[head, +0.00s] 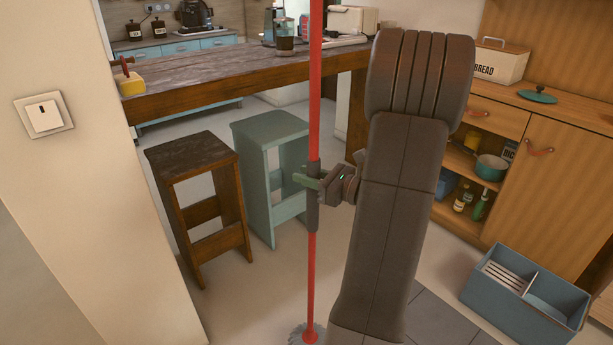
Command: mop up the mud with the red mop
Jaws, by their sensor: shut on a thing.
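The red mop (311,265) stands nearly upright in the middle of the head view. Its long red pole runs from the top edge down to a grey mop head (304,334) at the bottom edge, where only part of the head shows. My gripper (313,183) is shut on the dark grip section of the pole, about halfway up the picture. My arm hides part of the floor to the right of the mop. I see no mud on the visible floor.
A brown stool (197,195) and a teal stool (268,170) stand left of the mop under a wooden counter (240,75). A blue divided crate (527,300) lies on the floor at right, by a wooden cabinet (560,190). A wall (90,180) with a switch closes the left side.

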